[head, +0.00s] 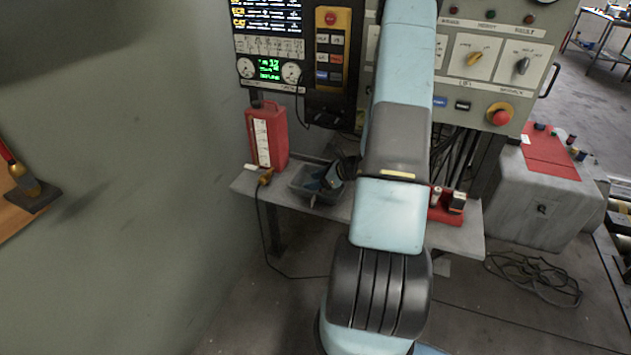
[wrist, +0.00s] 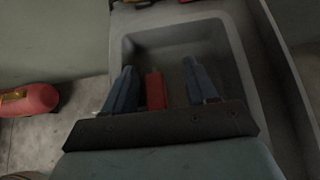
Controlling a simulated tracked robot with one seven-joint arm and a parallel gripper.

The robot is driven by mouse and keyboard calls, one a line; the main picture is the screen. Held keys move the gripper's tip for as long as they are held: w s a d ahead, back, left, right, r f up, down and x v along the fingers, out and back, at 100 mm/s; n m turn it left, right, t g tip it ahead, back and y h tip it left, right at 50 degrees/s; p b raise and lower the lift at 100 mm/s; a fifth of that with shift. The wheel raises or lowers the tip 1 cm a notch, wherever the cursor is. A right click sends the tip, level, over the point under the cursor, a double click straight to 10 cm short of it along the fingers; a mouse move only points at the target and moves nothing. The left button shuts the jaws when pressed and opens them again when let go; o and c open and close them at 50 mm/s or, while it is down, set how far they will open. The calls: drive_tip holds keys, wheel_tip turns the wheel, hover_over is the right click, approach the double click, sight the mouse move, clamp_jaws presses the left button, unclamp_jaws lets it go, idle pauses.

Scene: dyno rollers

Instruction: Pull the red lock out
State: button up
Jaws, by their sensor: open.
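A narrow red piece (wrist: 155,90), likely the red lock, shows in the wrist view between the two blue fingers of my gripper (wrist: 158,65). It is nearer the left finger, with a wide gap to the right finger. Its lower end is hidden behind the dark gripper bar. My gripper is open, with its fingers over the grey tray (wrist: 232,50). I cannot tell if the red piece touches a finger or the tray. In the head view my gripper (head: 322,181) is at the grey tray (head: 300,190) on the bench, and the red piece is hidden.
A red canister (head: 266,138) stands left of the tray on the bench (head: 462,238). A yellow-handled tool with a cable (head: 265,179) lies at the tray's left. A red holder (head: 440,212) sits right of my arm. A control panel (head: 482,60) rises behind.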

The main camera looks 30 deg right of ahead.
drive_tip(key=v, duration=1.3)
drive_tip(key=shift+s+d, duration=0.2)
drive_tip(key=shift+s, duration=0.05)
drive_tip(key=shift+r, duration=0.15)
drive_tip(key=s+a+r+n+g, duration=0.3)
drive_tip(key=a+r+n+g, duration=0.3)
drive_tip(key=a+r+n, duration=1.1)
drive_tip(key=s+a+r+n+t+h, duration=0.1)
drive_tip(key=s+a+r+n+h, duration=0.2)
drive_tip(key=r, duration=0.5)
drive_tip(key=s+a+r+n+t+h, duration=0.1)
drive_tip(key=s+a+r+n+h, duration=0.2)
drive_tip(key=s, duration=0.7)
wheel_tip(320, 180, up, 5)
drive_tip(key=a+n, duration=0.2)
drive_tip(key=n, duration=0.3)
drive_tip(key=shift+s+a+t+h, duration=0.25)
drive_tip(key=shift+a+t+h, duration=0.05)
drive_tip(key=shift+t+h, duration=0.1)
drive_tip(key=shift+f, duration=0.1)
drive_tip(key=shift+c, duration=0.4)
